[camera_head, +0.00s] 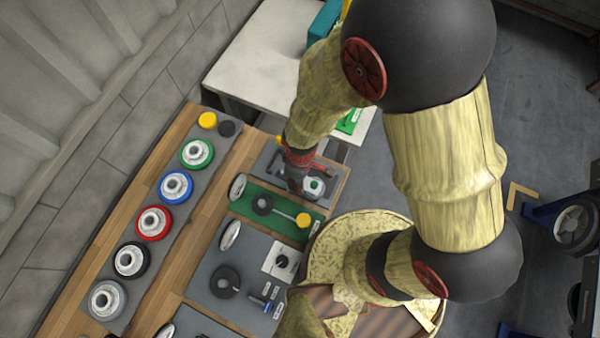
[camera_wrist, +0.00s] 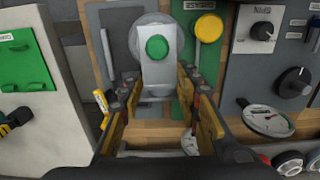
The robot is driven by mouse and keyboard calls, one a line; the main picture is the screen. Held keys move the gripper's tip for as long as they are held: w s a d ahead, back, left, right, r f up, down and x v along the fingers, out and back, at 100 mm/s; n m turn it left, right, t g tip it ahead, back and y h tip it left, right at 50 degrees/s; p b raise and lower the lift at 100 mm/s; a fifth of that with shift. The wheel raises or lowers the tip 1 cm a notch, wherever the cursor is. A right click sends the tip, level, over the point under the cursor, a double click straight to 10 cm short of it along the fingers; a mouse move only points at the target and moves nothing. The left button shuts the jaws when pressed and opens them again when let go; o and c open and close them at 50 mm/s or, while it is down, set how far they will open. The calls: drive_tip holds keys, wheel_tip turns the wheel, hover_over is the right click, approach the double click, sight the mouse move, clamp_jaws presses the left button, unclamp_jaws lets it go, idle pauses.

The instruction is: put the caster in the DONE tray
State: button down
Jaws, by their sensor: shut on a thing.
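The caster (camera_wrist: 154,88) appears to be the light grey piece with a round green face and a pale grey disc behind it. It shows between the fingers of my gripper (camera_wrist: 158,76) in the wrist view. My gripper is shut on it, with a finger at each side. In the head view my gripper (camera_head: 296,182) is small and partly dark, beside a pale patch with a green spot. A green tray-like piece (camera_wrist: 35,60) with a white label lies on the white table at left in the wrist view. Its lettering is too small to read.
The white table (camera_head: 262,52) stands beyond the wooden bench (camera_head: 190,250). A row of coloured wheels (camera_head: 153,223) lies on a grey strip at left. Under and beside my gripper are panels with a yellow knob (camera_wrist: 208,27), a dark dial and a round gauge (camera_wrist: 267,119).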

drive_tip(key=shift+r, duration=0.1)
drive_tip(key=shift+r+p, duration=1.75)
drive_tip(key=shift+r, duration=0.5)
drive_tip(key=shift+f, duration=0.1)
